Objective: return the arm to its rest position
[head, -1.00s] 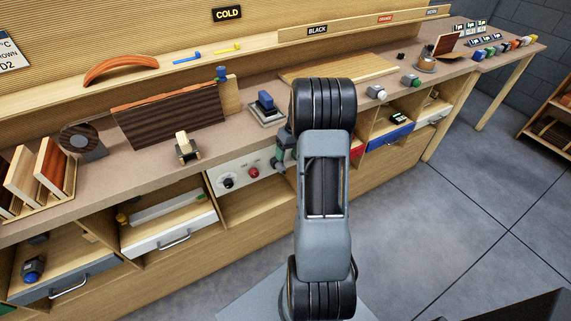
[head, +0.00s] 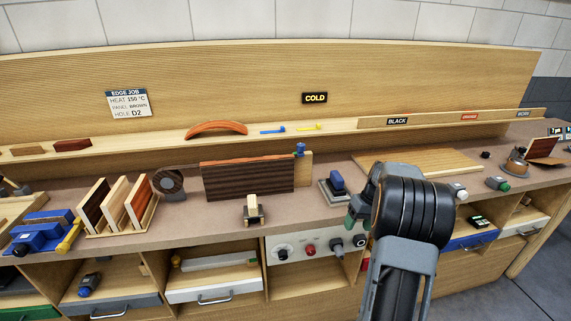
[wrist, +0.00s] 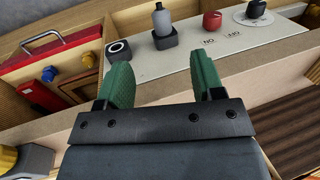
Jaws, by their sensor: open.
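My arm (head: 412,215) stands at the right of centre in the head view, in front of the bench, and hides most of my gripper. In the wrist view my gripper (wrist: 161,75) has two green fingers set wide apart with nothing between them. Its fingers are over the front of the bench, near a white control panel (wrist: 215,62). In the head view the panel (head: 294,242) is on the bench front, with a black knob, a red button (head: 310,250) and a grey bottle-shaped part.
A dark veneered panel (head: 248,180) stands upright on the bench (head: 200,226). A small wooden-topped tool (head: 253,207) and a blue-topped block (head: 337,184) are near the front edge. A rack of boards (head: 118,205) is at left. Drawers (head: 214,290) and open cubbies lie below.

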